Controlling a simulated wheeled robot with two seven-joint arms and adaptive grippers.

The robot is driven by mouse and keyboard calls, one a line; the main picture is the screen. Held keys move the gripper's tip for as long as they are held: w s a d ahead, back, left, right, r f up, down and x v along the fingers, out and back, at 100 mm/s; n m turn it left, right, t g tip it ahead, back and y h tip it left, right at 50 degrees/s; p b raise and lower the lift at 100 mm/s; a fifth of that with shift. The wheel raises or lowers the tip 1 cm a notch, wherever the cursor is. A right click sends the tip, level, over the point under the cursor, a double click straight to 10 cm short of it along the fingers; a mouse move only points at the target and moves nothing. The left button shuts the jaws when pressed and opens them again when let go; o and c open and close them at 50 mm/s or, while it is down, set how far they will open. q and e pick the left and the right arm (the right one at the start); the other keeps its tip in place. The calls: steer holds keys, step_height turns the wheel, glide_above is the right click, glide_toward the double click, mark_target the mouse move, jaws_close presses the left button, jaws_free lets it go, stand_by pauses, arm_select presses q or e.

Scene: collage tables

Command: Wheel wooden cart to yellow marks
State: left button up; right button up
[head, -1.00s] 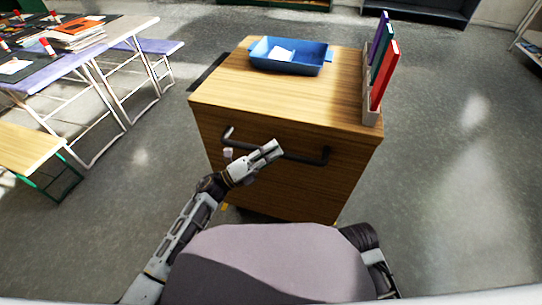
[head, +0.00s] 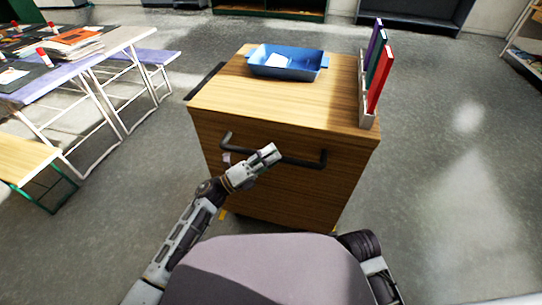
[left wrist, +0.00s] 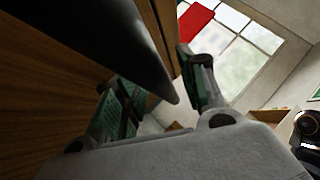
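The wooden cart (head: 285,195) stands upright in front of me in the head view, with a black bar handle (head: 305,162) across its near face. My left gripper (head: 270,154) is at the left-middle part of this handle. In the left wrist view the dark handle (left wrist: 110,45) lies between the two fingers (left wrist: 160,95), which look closed around it, though the contact itself is partly hidden. A small yellow patch (head: 223,215) shows on the floor by the cart's lower left corner. My right gripper is out of view.
A blue tray (head: 258,68) and a rack with upright folders (head: 379,78) are on the cart top. A table (head: 85,65) and benches (head: 25,158) stand at left. The floor (head: 450,190) at right is clear. Dark shelving (head: 415,15) lines the back.

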arm_select(q)
steer(key=shift+a, duration=0.1)
steer(key=v, duration=1.2)
stand_by(0.7)
